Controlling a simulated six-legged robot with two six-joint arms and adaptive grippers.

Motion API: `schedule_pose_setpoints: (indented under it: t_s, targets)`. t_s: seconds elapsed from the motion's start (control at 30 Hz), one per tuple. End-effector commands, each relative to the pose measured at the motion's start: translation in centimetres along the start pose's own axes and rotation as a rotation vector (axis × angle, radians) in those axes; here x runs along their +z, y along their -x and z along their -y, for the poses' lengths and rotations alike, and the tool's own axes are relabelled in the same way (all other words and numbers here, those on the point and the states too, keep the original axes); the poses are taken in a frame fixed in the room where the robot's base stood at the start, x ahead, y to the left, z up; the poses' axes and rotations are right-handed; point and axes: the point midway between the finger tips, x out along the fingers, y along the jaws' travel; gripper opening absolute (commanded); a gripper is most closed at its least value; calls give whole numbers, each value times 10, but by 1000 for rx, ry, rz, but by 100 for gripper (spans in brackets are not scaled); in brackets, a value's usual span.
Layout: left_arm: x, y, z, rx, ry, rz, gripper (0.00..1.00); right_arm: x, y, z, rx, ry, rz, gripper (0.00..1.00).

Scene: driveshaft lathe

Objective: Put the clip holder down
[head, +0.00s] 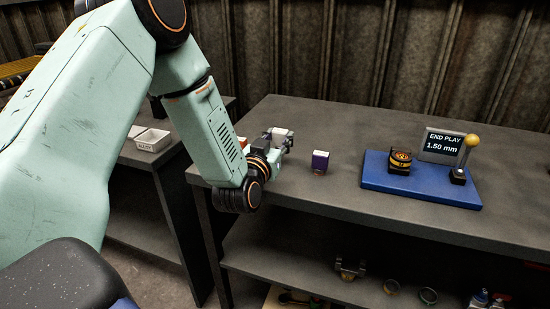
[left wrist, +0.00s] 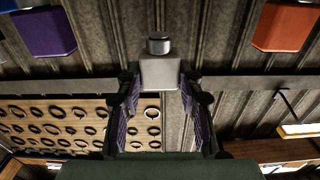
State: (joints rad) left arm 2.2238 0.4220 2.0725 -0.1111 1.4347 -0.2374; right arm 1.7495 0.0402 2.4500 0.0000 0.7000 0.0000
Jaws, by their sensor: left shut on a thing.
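A pale grey block, which I take for the clip holder (head: 283,132), is between the fingertips of my left gripper (head: 280,143) at the left end of the workbench. In the left wrist view the clip holder (left wrist: 160,72) has a short round grey piece with a dark top on its end. The two dark ridged fingers of my left gripper (left wrist: 160,95) press it from both sides. In the head view, I cannot tell whether its underside touches the bench. My right gripper is in neither view.
A purple box with a white top (head: 320,163) stands just right of the gripper. An orange box (head: 242,142) is partly hidden behind my arm. A blue gauge base (head: 415,190) sits further right. Bare bench top (head: 330,125) lies behind. A white ALLOY tray (head: 152,141) is at left.

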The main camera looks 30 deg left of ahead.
Motion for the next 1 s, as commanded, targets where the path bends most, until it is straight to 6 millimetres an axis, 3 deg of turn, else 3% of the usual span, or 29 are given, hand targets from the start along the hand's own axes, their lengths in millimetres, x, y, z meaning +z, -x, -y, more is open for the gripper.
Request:
schedule_pose_setpoints:
  t_s: [0.37,0.73,0.77,1.0]
  targets:
    - [40,1,4,-3,0,0,4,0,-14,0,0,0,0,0]
    - [43,2,5,-4,1,-1,4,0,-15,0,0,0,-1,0]
    - [44,2,5,-4,1,0,38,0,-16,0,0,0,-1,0]
    - [42,2,5,-4,1,0,58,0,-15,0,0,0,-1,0]
